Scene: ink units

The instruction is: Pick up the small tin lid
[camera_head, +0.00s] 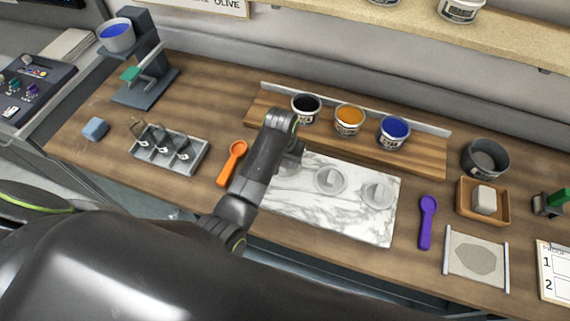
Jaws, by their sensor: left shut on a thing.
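My left gripper (291,155) is over the upper left part of the white marble slab (345,223). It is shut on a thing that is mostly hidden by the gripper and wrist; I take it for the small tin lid. A pale round edge shows just below the gripper, but I cannot make out whether it belongs to the held thing. Two pale round pieces, one in the middle (330,180) and one at the right (378,195), lie on the slab, apart from the gripper. My right gripper is not in view.
Behind the slab, a wooden rack (430,158) holds black (306,108), orange (349,119) and blue (394,131) ink tins. An orange spoon (232,162) and a grey tray (182,152) lie left. A purple spoon (427,222) and a wooden box (464,209) are right.

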